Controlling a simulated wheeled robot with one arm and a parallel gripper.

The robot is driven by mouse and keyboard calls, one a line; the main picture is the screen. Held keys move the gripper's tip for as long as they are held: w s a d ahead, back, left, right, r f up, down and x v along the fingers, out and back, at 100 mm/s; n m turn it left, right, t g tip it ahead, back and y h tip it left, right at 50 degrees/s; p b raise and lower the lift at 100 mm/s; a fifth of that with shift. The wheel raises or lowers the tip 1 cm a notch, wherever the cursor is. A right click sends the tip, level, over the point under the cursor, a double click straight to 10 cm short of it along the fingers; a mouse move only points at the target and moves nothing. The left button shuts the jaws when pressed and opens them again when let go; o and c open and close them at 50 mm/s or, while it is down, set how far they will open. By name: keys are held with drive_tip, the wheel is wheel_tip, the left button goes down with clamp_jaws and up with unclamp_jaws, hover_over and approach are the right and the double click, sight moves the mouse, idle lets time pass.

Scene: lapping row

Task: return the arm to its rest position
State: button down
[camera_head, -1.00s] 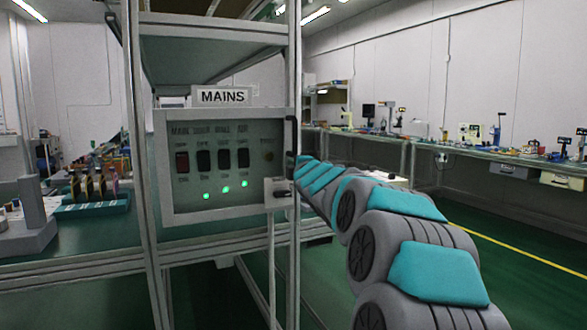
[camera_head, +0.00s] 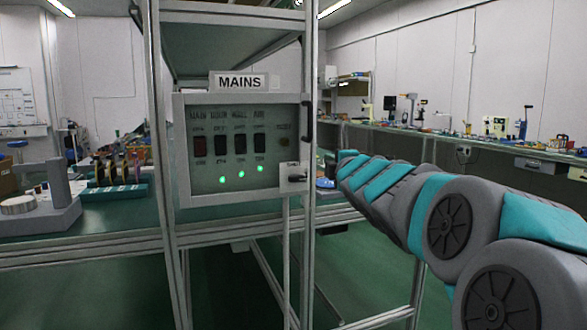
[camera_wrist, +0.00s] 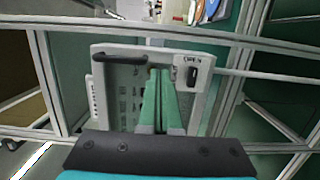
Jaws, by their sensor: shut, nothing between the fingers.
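My gripper (camera_wrist: 160,72) shows in the wrist view as two green fingers lying together, with nothing between them. They appear in front of the grey MAINS panel (camera_wrist: 98,60); I cannot tell the exact gap. In the head view my arm reaches in from the lower right, bent, its far end to the right of the MAINS panel (camera_head: 185,150). The gripper itself is not discernible there. The panel has a row of dark switches and three lit green lamps (camera_head: 241,175). A latch (camera_head: 293,178) sits at its lower right corner.
Metal frame posts (camera_head: 308,240) and shelves surround the panel. A bench with a teal rack (camera_head: 115,197) and a grey fixture (camera_head: 50,212) stands at left. A long bench (camera_head: 450,142) with instruments runs along the right wall. Green floor shows below.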

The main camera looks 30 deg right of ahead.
drive_tip(key=s+a+f+m+g+y, duration=0.1)
drive_tip(key=s+a+f+m+g, duration=0.3)
drive_tip(key=f, duration=0.4)
drive_tip(key=s+a+f+m+g, duration=0.25)
drive_tip(key=s+a+f, duration=0.25)
drive_tip(key=f, duration=0.4)
drive_tip(key=s+a+f+m+g+y, duration=0.1)
drive_tip(key=s+a+f+m+g, duration=0.3)
drive_tip(key=f, duration=0.4)
drive_tip(key=s+a+f+m+g+y, duration=0.1)
drive_tip(key=s+a+f+g, duration=0.2)
drive_tip(key=s, duration=0.6)
drive_tip(key=s+a+f+m+g+y, duration=0.1)
drive_tip(key=s+a+f+m+g, duration=0.1)
drive_tip(key=s+a+f, duration=0.3)
drive_tip(key=s+a+f+m+g+y, duration=0.1)
drive_tip(key=s+a+f+g, duration=0.2)
drive_tip(key=s, duration=0.9)
drive_tip(key=a+f, duration=0.1)
drive_tip(key=a, duration=0.2)
drive_tip(key=shift+s+a+g, duration=0.15)
drive_tip(key=shift+s+g, duration=0.2)
drive_tip(key=shift+s, duration=0.05)
drive_tip(key=c, duration=1.6)
unclamp_jaws()
drive_tip(key=shift+f, duration=0.1)
